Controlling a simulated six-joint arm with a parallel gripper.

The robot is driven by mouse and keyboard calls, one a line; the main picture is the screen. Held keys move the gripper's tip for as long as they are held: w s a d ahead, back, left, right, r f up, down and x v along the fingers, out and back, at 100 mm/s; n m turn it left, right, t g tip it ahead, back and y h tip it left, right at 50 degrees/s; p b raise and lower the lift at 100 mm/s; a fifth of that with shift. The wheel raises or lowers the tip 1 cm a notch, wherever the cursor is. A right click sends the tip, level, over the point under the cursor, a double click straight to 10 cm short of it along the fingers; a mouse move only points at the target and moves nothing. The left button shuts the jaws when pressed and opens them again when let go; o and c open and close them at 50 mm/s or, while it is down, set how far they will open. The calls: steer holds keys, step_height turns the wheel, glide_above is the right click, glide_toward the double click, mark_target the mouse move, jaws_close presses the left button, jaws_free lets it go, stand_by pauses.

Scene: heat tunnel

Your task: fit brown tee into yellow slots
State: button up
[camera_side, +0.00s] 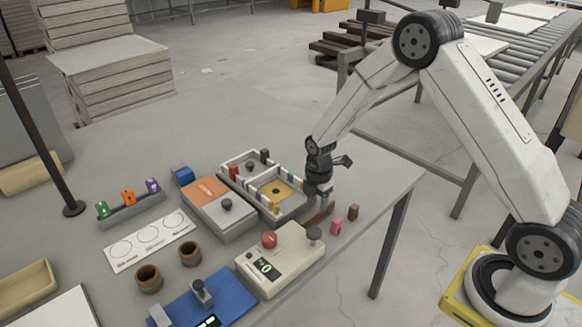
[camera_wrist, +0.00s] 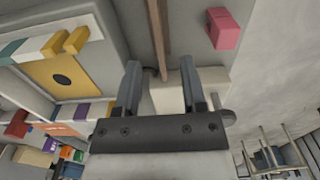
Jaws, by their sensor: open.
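A small brown piece (camera_side: 353,211), which may be the brown tee, stands near the table's right edge, beside a pink piece (camera_side: 336,226). Separate slots are too small to tell. My gripper (camera_side: 318,205) points down just right of the tray. In the wrist view my gripper (camera_wrist: 160,66) is open, with nothing seen held between its fingers.
A thin brown strip (camera_side: 318,217) lies below my gripper; it also shows in the wrist view (camera_wrist: 158,35). A cream box with a red button (camera_side: 280,262) stands in front. An orange-topped box (camera_side: 206,191) adjoins the tray. The table's right edge is close.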

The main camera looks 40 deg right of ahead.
mark_target(317, 213)
steer(key=shift+f, duration=0.2)
steer(key=shift+d+f, duration=0.2)
steer(key=shift+f, duration=2.3)
steer(key=shift+f, duration=0.2)
jaws_close()
